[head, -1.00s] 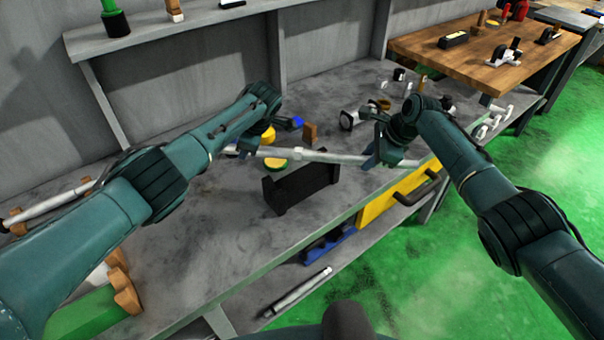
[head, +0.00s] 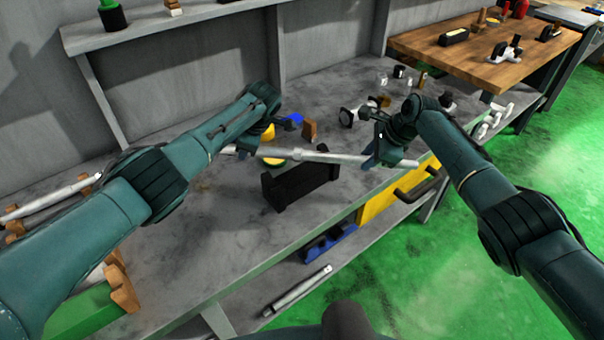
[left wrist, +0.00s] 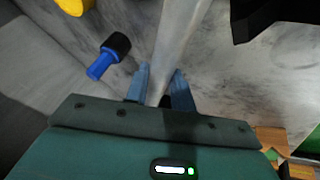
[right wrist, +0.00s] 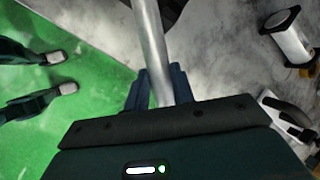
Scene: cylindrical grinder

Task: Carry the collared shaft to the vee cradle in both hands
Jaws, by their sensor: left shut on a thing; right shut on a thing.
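The collared shaft (head: 322,156) is a long pale metal bar with a thicker collar near its middle. It hangs roughly level in both hands above the bench. My left gripper (head: 244,150) is shut on its left part; the left wrist view shows the shaft (left wrist: 182,40) between the fingers. My right gripper (head: 371,160) is shut on its right part; the right wrist view shows the shaft (right wrist: 150,40) between the fingers. The black vee cradle (head: 300,187) stands on the bench just in front of and below the shaft in the head view, apparently empty.
Another shaft (head: 50,202) lies on wooden supports at the left. A yellow drawer (head: 380,203) is under the bench edge. Bare bench lies left of the cradle.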

